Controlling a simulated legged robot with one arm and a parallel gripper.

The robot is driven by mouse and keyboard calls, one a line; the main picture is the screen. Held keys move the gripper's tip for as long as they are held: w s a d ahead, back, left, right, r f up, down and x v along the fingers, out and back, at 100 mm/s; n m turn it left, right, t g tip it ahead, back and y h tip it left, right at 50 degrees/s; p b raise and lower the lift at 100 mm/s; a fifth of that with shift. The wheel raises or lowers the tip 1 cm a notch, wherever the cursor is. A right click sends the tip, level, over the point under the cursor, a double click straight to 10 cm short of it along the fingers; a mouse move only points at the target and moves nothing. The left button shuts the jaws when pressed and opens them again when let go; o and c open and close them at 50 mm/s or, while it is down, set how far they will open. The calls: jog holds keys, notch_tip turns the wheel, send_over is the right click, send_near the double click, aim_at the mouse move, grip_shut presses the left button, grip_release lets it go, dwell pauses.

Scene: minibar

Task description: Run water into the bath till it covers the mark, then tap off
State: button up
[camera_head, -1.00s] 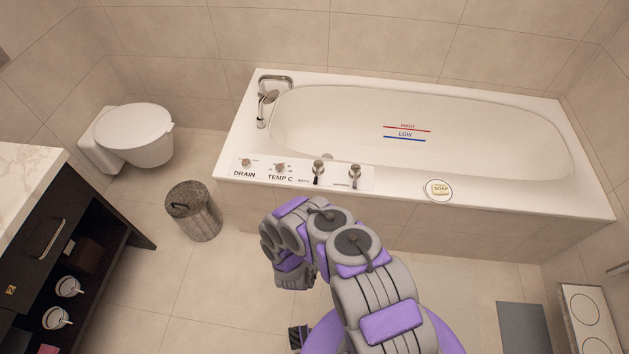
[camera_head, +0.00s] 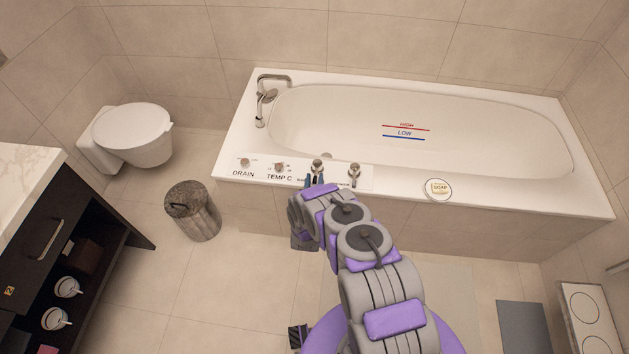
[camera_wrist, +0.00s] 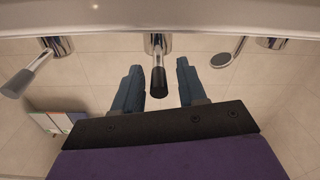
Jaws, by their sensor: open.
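The white bathtub (camera_head: 570,125) has a red HIGH line (camera_head: 406,127) and a blue LOW line (camera_head: 404,137) on its inner far wall. No water shows in the basin or from the tap spout (camera_head: 274,78). My gripper (camera_head: 316,182) is at the front rim, at the left lever (camera_head: 317,165) of two on the control panel. In the wrist view my open gripper (camera_wrist: 158,68) has one blue finger on each side of a dark-tipped lever (camera_wrist: 158,80), with gaps visible. The right lever (camera_head: 354,171) stands free.
The DRAIN knob (camera_head: 245,163) and TEMP C knob (camera_head: 279,168) are left of the levers. A soap dish (camera_head: 438,189) sits on the rim to the right. A bin (camera_head: 192,211), toilet (camera_head: 132,135) and dark cabinet (camera_head: 75,215) stand at left. Floor between is clear.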

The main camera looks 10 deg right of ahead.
jog(key=shift+c, duration=0.4)
grip_shut()
